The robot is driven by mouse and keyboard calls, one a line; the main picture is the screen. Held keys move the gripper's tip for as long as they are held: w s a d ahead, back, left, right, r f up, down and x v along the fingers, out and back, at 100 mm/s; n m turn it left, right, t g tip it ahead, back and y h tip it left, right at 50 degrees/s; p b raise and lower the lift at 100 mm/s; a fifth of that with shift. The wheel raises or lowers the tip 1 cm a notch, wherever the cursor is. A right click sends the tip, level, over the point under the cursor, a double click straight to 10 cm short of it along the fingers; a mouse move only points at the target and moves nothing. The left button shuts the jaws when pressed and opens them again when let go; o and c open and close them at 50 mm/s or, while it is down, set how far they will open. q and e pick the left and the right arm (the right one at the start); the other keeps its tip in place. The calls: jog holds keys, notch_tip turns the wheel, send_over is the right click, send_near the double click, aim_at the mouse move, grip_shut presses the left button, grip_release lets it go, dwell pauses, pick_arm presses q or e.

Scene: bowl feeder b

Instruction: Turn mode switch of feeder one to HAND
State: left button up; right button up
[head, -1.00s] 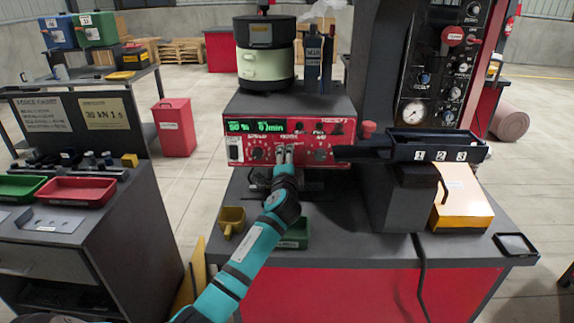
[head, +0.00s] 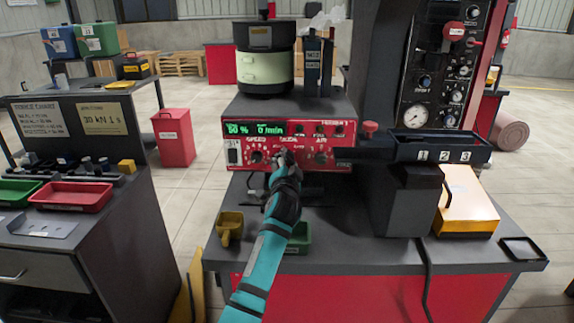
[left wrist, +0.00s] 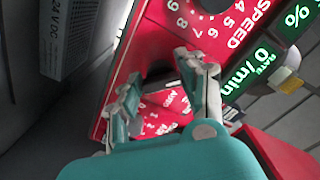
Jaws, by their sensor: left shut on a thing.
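The red control panel (head: 232,130) of the feeder, with a lit green display, faces me below the bowl (head: 265,68). My left gripper (head: 284,154) is at the middle of the panel's lower row, between the SPEED knob (head: 256,157) and the AIR knob (head: 320,157). It is shut on the mode switch, which the fingers hide in the head view. In the left wrist view my left gripper (left wrist: 162,76) has its fingers against the panel, with small white lettering between them. I cannot read the switch's position. My right gripper is not in view.
A black tray (head: 440,150) marked 1, 2, 3 juts out right of the panel. A yellow scoop (head: 229,226) and a green bin (head: 300,238) are on the bench below. A red button (head: 370,127) stands at the panel's right.

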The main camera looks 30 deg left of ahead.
pick_arm(q)
jog(key=shift+f, duration=0.15)
jog(key=o, duration=1.2)
jog(key=shift+s+d, duration=0.15)
jog(key=shift+s, duration=0.1)
jog(key=v, duration=1.1)
jog(key=shift+s+d, duration=0.2)
jog(key=shift+d, duration=0.05)
